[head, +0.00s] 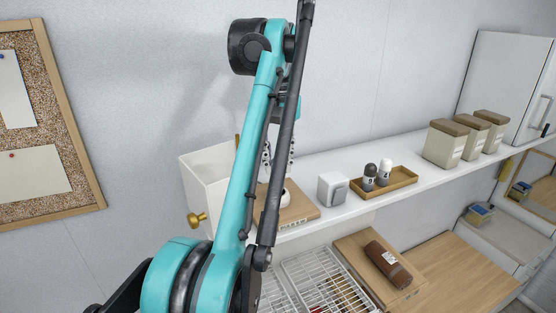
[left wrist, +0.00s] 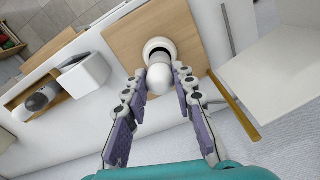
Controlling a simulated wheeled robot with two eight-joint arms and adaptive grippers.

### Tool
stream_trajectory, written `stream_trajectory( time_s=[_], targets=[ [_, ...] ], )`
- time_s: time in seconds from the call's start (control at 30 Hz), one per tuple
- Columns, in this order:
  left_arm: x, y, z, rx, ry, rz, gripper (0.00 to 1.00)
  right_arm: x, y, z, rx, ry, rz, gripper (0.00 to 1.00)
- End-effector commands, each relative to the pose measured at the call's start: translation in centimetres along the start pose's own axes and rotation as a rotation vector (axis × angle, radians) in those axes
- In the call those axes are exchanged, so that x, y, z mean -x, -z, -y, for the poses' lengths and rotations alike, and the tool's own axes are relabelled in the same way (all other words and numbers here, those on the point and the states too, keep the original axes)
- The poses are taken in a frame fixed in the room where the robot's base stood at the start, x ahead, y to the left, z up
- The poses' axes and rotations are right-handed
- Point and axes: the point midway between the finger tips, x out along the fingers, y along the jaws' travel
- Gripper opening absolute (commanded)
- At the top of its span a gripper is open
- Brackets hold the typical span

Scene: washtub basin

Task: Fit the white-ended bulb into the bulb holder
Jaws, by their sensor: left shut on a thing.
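The white bulb (left wrist: 155,82) is between the fingertips of my left gripper (left wrist: 159,73), which is shut on it. The bulb holder (left wrist: 160,47) is a white round socket with a dark opening, on a wooden board (left wrist: 128,38). The bulb's far end lies at or just over the holder's near rim in the left wrist view; I cannot tell whether it is seated. In the head view, my left arm hides most of the bulb and part of the holder (head: 287,197); the gripper's fingers (head: 280,158) show above it. My right gripper is not in view.
A white shelf (head: 345,215) carries a white block (head: 333,189), a tray (head: 402,181) with two small shakers, and several canisters (head: 444,143). A white open bin (head: 203,180) stands left of the board. A wire rack (head: 318,285) lies below.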

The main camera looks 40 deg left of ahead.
Motion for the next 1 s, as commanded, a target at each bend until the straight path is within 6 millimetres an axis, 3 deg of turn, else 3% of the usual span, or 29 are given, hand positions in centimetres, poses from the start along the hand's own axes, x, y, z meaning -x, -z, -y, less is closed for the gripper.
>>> stream_trajectory(
  time_s=[1.0],
  targets=[
    [-0.9, 0.0, 0.0, 0.0, 0.0, 0.0, 0.0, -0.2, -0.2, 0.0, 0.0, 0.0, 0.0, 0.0]
  ],
)
